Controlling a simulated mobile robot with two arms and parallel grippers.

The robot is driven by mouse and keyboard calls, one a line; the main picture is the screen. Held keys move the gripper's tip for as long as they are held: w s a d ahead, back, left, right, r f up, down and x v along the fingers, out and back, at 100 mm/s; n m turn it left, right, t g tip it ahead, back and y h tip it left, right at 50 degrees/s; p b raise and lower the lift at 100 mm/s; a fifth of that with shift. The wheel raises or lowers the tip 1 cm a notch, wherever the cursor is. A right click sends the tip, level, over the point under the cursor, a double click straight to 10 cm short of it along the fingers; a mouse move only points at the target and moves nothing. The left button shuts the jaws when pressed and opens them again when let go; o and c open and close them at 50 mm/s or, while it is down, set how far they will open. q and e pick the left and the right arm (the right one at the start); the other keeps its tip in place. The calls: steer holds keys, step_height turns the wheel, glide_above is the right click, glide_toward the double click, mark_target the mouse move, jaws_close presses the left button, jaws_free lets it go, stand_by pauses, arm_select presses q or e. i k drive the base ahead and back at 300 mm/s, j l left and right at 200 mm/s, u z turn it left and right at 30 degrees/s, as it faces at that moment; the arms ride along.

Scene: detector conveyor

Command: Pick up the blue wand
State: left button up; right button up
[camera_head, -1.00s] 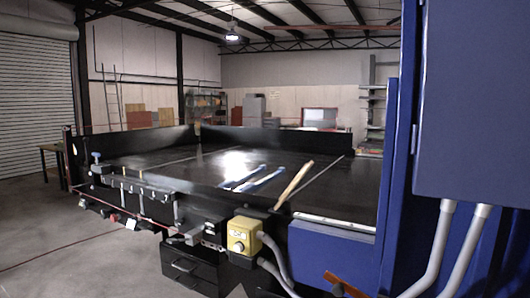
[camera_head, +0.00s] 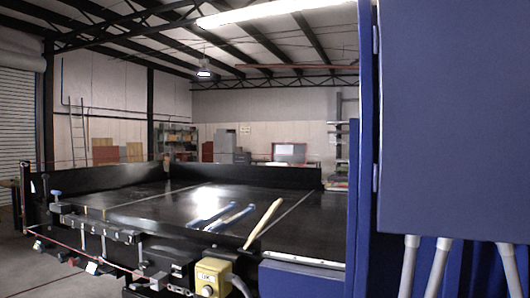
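Two slim blue wands lie side by side on the black table top (camera_head: 150,212). The left blue wand (camera_head: 207,217) and the right blue wand (camera_head: 231,217) both slant up to the right and show some pale, shiny parts. A tan wooden stick (camera_head: 263,223) lies to their right, apart from them, near the front edge. Neither of my grippers is in view.
A yellow control box (camera_head: 212,277) and a rail with clamps (camera_head: 95,232) are along the table's front. A large blue cabinet (camera_head: 450,120) with grey conduits (camera_head: 439,267) blocks the right side. Bare floor (camera_head: 35,270) shows at the lower left.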

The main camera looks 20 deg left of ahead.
mark_target(198, 223)
steer(key=j+z, duration=0.2)
steer(key=j, duration=0.9)
steer(key=j+z, duration=0.2)
steer(key=j, duration=0.9)
steer(key=k, duration=0.05)
